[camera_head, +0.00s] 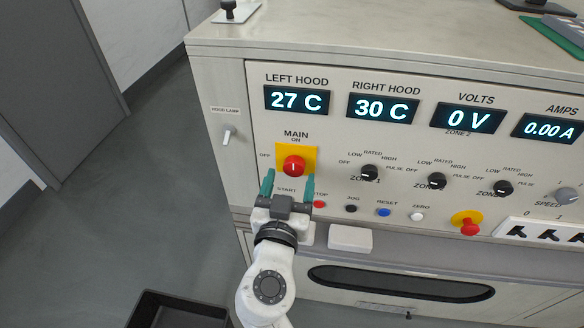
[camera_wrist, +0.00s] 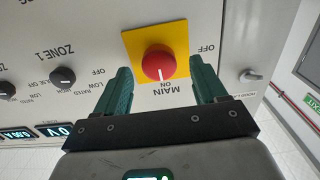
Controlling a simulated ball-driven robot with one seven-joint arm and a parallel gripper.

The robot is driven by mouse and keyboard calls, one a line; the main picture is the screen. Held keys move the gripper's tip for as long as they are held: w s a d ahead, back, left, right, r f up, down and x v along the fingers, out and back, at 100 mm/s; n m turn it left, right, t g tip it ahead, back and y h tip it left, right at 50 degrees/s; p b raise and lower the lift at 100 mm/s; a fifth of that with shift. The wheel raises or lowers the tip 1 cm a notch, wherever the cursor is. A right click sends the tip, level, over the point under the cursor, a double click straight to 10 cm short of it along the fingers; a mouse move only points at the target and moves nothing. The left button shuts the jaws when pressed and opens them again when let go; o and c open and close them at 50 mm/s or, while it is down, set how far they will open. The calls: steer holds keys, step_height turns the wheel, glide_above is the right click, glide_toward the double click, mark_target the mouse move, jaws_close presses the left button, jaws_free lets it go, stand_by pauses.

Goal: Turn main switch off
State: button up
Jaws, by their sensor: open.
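The main switch (camera_head: 294,166) is a red round knob on a yellow plate on the front panel, labelled MAIN, with ON above and OFF to its left. In the wrist view the knob (camera_wrist: 158,63) appears upside down, and its white mark points toward ON. My gripper (camera_head: 288,178) is open, with its green fingers in front of the panel, just below the knob in the head view. In the wrist view the fingers (camera_wrist: 160,78) stand on either side of the knob, with gaps. I cannot tell how far the fingertips are from the panel.
Zone knobs, including the Zone 1 knob (camera_head: 369,172), sit to the right. A row of small buttons, including the blue reset button (camera_head: 383,212), runs below. A red emergency-type button (camera_head: 468,223) is at lower right. A hood lamp toggle (camera_head: 227,136) is at left. Displays (camera_head: 297,100) are lit above.

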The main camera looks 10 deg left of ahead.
mark_target(293, 172)
steer(key=shift+w+d, duration=0.15)
steer(key=shift+w, duration=1.5)
steer(key=shift+c, duration=0.5)
steer(key=c, duration=0.9)
